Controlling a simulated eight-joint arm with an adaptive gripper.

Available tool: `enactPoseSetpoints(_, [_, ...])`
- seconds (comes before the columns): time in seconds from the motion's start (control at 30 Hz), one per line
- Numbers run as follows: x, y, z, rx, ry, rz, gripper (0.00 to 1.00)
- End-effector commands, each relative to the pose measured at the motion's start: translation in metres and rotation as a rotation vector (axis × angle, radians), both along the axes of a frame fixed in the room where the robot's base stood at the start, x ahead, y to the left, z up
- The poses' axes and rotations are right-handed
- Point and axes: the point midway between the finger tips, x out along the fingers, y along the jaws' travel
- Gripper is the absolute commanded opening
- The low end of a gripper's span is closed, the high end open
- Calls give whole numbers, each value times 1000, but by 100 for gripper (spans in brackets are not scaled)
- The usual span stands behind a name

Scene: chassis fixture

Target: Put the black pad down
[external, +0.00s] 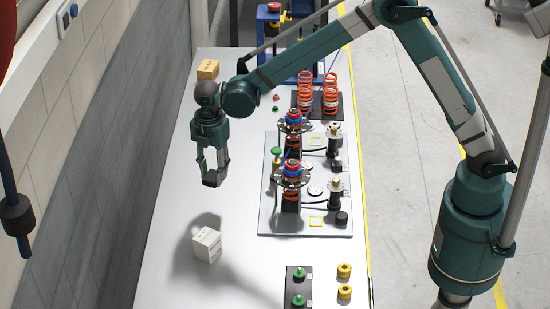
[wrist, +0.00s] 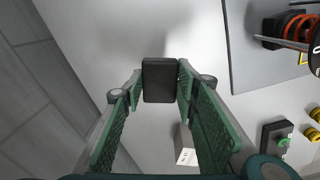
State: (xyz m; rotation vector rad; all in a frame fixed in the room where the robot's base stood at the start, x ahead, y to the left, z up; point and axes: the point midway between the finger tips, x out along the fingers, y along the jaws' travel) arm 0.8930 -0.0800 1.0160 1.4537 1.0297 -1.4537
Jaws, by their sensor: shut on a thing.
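The black pad (wrist: 159,80) is a small dark rectangular block held between the two green fingers of my gripper (wrist: 158,84) in the wrist view. In the external view my gripper (external: 213,178) points down over the left part of the white table, and the black pad (external: 210,181) shows dark at its fingertips. The pad appears to be above the table surface, apart from it. A shadow falls on the table near the white box.
A white box (external: 207,245) stands on the table (external: 165,265) below my gripper in the external view. A grey plate (external: 265,215) with spring assemblies lies to the right. A cardboard box (external: 207,70) stands behind.

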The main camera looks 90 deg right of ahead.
Motion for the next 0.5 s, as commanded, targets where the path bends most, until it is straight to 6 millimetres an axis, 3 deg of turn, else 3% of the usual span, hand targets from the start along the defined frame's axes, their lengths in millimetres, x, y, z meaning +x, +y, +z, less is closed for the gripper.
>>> enactPoseSetpoints(0.5, [1,-142,1,0,0,255,17])
